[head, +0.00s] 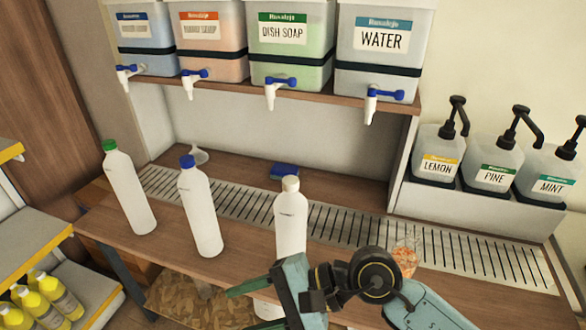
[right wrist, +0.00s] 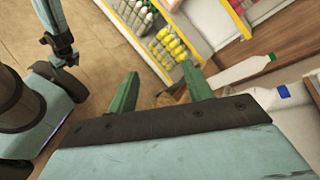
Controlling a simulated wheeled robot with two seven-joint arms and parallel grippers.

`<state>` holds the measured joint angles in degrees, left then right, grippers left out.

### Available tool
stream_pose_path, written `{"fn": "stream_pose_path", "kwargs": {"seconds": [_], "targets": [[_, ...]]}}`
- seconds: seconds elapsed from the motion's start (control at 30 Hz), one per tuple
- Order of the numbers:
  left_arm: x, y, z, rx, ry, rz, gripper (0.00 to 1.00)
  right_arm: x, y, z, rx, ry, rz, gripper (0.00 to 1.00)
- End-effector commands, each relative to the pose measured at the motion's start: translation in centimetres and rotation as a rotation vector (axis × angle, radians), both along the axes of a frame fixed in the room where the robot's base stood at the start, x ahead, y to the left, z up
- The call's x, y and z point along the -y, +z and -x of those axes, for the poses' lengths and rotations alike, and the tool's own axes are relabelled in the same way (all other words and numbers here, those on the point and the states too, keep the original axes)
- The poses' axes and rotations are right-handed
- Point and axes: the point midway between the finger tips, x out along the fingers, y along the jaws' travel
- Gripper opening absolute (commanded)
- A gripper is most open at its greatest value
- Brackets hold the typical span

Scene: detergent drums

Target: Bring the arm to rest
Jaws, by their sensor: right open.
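My right arm comes in from the lower right of the head view. Its gripper (head: 240,308) is low in front of the shelf edge, near the lower part of the white bottle with a cream cap (head: 290,222). In the right wrist view my right gripper (right wrist: 161,72) has its two green fingers apart with nothing between them. Part of my left arm (right wrist: 62,45) shows at the upper left of that view; its jaws cannot be made out. No left gripper shows in the head view.
A green-capped bottle (head: 130,190) and a blue-capped bottle (head: 200,212) stand on the wooden counter (head: 100,225). A clear cup with orange contents (head: 405,262) is beside my right arm. Tapped drums (head: 380,60) line the upper shelf; pump bottles (head: 492,165) stand right.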

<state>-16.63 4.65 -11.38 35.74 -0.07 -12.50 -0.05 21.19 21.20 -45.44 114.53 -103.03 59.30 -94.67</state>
Motion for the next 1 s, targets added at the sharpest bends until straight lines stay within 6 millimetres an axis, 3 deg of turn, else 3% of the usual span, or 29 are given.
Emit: {"fn": "stream_pose_path", "kwargs": {"seconds": [0.07, 0.17, 0.3, 0.37, 0.47, 0.57, 0.73, 0.77, 0.9, 1.0], "targets": [[0.0, -0.1, 1.1, -0.017, 0.0, -0.001, 0.84, -0.9, 4.0, -0.1, -0.191, -0.122, -0.227, 0.51], [-0.1, -0.1, 1.7, -0.028, 0.0, -0.003, 0.84, -0.3, 8.6, -1.4, -0.455, -0.267, -0.499, 0.51], [-0.3, -0.1, 1.9, -0.031, -0.001, -0.005, 0.84, 3.4, 13.1, -4.7, -0.855, -0.452, -0.869, 0.51], [-0.4, -0.1, 1.8, -0.029, -0.001, -0.007, 0.84, 5.7, 14.0, -6.3, -1.034, -0.525, -1.026, 0.51], [-0.7, -0.1, 1.5, -0.025, -0.003, -0.011, 0.84, 10.2, 13.9, -8.7, -1.335, -0.638, -1.287, 0.51], [-1.1, -0.1, 1.1, -0.019, -0.004, -0.015, 0.84, 15.0, 11.9, -10.5, -1.634, -0.741, -1.547, 0.51], [-1.4, 0.0, 0.8, -0.013, -0.006, -0.018, 0.84, 22.2, 5.2, -10.6, -2.116, -0.899, -2.007, 0.51], [-1.3, 0.0, 0.7, -0.012, -0.006, -0.018, 0.84, 23.3, 3.7, -10.2, 2.155, 0.91, 2.053, 0.51], [-1.3, 0.0, 0.7, -0.011, -0.006, -0.016, 0.84, 26.9, -3.2, -6.4, 1.75, 0.741, 1.748, 0.51], [-1.2, 0.0, 0.7, -0.011, -0.005, -0.015, 0.84, 28.1, -7.1, -2.9, 1.499, 0.656, 1.576, 0.51]]}}
